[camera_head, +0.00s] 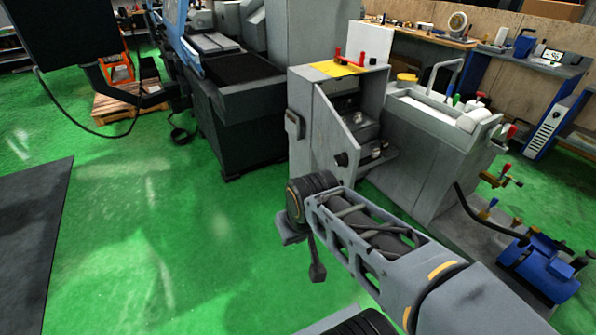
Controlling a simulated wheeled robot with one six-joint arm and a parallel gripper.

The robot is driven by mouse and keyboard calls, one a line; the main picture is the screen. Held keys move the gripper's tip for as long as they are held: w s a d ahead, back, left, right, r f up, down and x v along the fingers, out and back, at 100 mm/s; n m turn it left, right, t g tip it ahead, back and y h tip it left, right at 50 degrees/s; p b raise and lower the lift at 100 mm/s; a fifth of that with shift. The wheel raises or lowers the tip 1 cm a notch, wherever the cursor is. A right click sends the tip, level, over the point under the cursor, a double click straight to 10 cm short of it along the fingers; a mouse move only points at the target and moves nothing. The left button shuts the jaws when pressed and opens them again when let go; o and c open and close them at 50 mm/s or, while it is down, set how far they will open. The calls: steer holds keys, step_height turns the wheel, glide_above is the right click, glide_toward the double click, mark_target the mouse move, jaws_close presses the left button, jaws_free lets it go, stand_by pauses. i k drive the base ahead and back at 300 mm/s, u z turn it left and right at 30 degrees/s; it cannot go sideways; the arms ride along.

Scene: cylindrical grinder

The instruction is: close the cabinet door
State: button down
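The grey cabinet (298,98) stands in the middle of the view, with a yellow panel on top. Its door (328,138) is open: it stands out from the front, with a dark round knob (342,160) low on it. Fittings show on the inside shelves to the right of the door. My arm reaches in from the lower right and its far end is in front of and below the door, apart from the knob in the picture. My gripper (316,270) seems to hang at the arm's end, dark and small; its fingers are not clear. I see nothing held.
A grey tank unit (432,120) with bottles on top stands right of the cabinet. A blue pump (540,265) is at the lower right. A dark machine (235,110) stands behind left. The green floor (170,220) left of my arm is clear, up to a dark mat (30,240).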

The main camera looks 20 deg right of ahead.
mark_target(330, 137)
steer(key=u, duration=0.4)
steer(key=i, duration=0.85)
steer(key=z, duration=0.15)
